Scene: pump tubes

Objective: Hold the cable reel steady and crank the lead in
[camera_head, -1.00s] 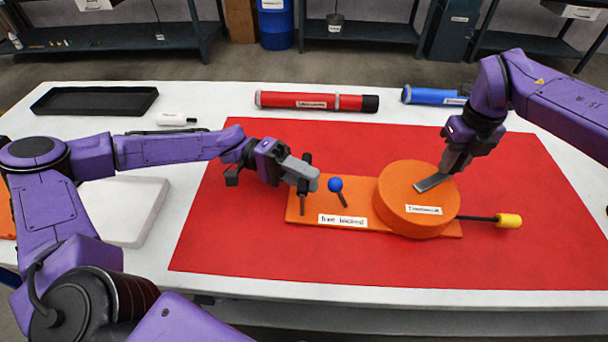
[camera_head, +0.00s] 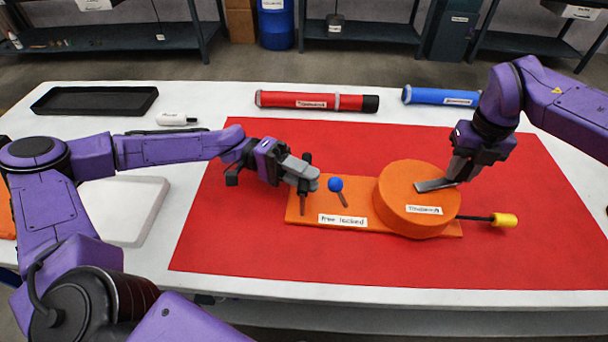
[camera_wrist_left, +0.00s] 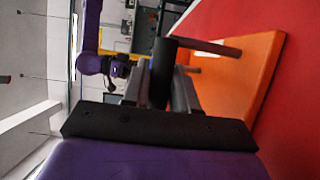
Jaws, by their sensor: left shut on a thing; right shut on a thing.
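The orange cable reel (camera_head: 418,210) is a round drum on a flat orange base (camera_head: 378,228). A grey crank arm (camera_head: 432,185) lies across its top. My right gripper (camera_head: 459,171) is shut at the crank's outer end; its fingers hide the knob. My left gripper (camera_head: 309,180) is shut on a dark upright handle (camera_head: 306,160) at the base's left end. The left wrist view shows this black handle (camera_wrist_left: 163,72) between the fingers. The dark lead (camera_head: 476,218) leaves the drum's right side and ends in a yellow plug (camera_head: 504,220), a short way off.
A blue ball-topped lever (camera_head: 336,185) stands on the base beside my left gripper. The base lies on a red mat (camera_head: 260,250). A red tube (camera_head: 315,101), a blue tube (camera_head: 440,96) and a black tray (camera_head: 95,101) lie at the back. The mat's front is clear.

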